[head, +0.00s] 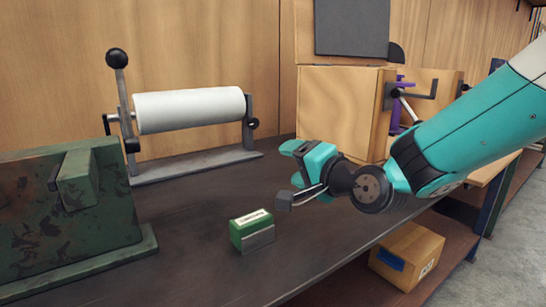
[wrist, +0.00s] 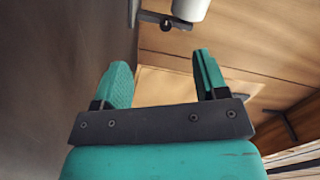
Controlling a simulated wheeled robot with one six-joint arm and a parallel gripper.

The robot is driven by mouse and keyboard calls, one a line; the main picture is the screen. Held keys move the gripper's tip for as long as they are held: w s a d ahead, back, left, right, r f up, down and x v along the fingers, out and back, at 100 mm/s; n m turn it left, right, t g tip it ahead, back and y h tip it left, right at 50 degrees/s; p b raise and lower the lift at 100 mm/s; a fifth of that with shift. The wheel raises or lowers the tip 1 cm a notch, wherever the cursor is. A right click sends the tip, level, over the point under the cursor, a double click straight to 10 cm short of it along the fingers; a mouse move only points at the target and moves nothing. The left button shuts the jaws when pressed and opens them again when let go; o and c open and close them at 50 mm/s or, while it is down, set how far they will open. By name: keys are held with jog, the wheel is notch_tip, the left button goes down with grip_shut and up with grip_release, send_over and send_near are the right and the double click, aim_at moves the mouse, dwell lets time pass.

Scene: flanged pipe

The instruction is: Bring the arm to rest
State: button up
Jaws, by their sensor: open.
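My gripper (head: 288,174) is at the end of the teal arm, above the dark bench top (head: 200,205) in the head view. Its two teal fingers (wrist: 162,82) are apart in the wrist view, with nothing between them. A small green and grey box (head: 252,231) with a white label on top stands on the bench, below and to the left of my gripper, and apart from it.
A white roll (head: 190,109) on a metal stand with a black-knobbed lever is at the back. A green worn machine (head: 70,210) stands at the left. Wooden boxes (head: 340,112) stand behind my gripper. A cardboard box (head: 407,255) sits on the lower shelf.

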jog(key=s+d+f+n+g, duration=0.1)
jog(key=s+n+g, duration=0.1)
jog(key=s, duration=0.2)
jog(key=s+d+f+n+g+h, duration=0.1)
jog(key=s+n+g, duration=0.1)
jog(key=s, duration=0.2)
jog(key=s+f+n+g+h, duration=0.1)
jog(key=s+n+g, duration=0.2)
jog(key=s, duration=0.2)
jog(key=shift+d, duration=0.4)
jog(key=s+d+f+n+g+h, duration=0.1)
jog(key=s+d+n+g+h, duration=0.2)
jog(key=s, duration=0.5)
jog(key=s+d+f+n+g+h, duration=0.1)
jog(key=s+d+f+n+g, duration=0.25)
jog(key=s, duration=0.55)
notch_tip(320, 180, up, 21)
jog(key=d+p, duration=0.1)
jog(key=p, duration=1.8)
jog(key=shift+w, duration=0.2)
